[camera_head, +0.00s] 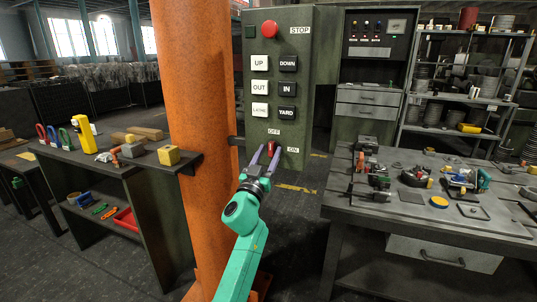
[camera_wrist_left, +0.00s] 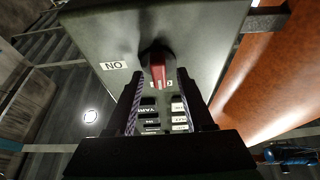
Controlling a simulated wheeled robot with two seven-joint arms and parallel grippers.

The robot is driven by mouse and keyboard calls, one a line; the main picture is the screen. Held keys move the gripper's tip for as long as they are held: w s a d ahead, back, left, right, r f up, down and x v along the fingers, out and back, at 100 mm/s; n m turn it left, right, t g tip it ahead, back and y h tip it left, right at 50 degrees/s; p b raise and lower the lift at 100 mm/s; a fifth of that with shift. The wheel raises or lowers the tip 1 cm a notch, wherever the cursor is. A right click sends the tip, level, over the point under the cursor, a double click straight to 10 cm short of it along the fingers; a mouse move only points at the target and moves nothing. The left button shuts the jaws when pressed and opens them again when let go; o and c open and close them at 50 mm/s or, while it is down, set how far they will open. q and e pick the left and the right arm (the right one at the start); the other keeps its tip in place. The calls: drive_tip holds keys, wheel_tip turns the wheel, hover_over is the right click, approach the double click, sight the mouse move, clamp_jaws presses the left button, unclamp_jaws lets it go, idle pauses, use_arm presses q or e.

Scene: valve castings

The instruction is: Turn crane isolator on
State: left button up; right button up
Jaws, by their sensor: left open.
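The crane isolator is a red knob (camera_head: 271,148) low on the front of a dark green control box (camera_head: 279,75). An OFF label (camera_head: 273,131) is above it and an ON label (camera_head: 293,150) at its lower right. The red handle stands roughly upright, towards OFF. In the left wrist view, the red knob (camera_wrist_left: 158,70) covers part of a label behind it. My left gripper (camera_head: 266,156) is open, with its fingers on either side of the knob; contact cannot be told. The left gripper (camera_wrist_left: 161,82) shows the same there. My right gripper is out of view.
An orange column (camera_head: 196,110) stands just left of the box. A red stop button (camera_head: 270,29) and several labelled buttons are above the knob. A workbench (camera_head: 460,222) with castings is at right, and a dark shelf bench (camera_head: 100,165) with tools at left.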

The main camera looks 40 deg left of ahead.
use_arm(q)
clamp_jaws()
drive_tip(key=shift+m+h, duration=0.3)
drive_tip(key=shift+m, duration=0.4)
drive_tip(key=m+h+p, duration=0.1)
drive_tip(key=m, duration=0.1)
drive_tip(key=m+h+p, duration=0.1)
drive_tip(key=m, duration=0.2)
drive_tip(key=shift+r+h, duration=0.1)
drive_tip(key=shift+h, duration=0.3)
drive_tip(key=m+h+p, duration=0.1)
drive_tip(key=m, duration=0.2)
drive_tip(key=m+h+p, duration=0.1)
drive_tip(key=m+p, duration=0.1)
drive_tip(key=m, duration=0.1)
drive_tip(key=shift+a+m+h, duration=0.1)
drive_tip(key=shift+m+h, duration=0.2)
drive_tip(key=shift+h, duration=0.1)
drive_tip(key=m+g+p, duration=0.1)
drive_tip(key=m+p, duration=0.1)
drive_tip(key=m, duration=0.1)
drive_tip(key=m+g+h+p, duration=0.1)
drive_tip(key=m+p, duration=0.1)
drive_tip(key=m, duration=0.1)
drive_tip(key=shift+s+r+h, duration=0.1)
drive_tip(key=shift+r+h, duration=0.05)
drive_tip(key=shift+h, duration=0.15)
drive_tip(key=shift+m+g+p, duration=0.6)
drive_tip(key=shift+m+p, duration=0.5)
drive_tip(key=shift+m, duration=0.6)
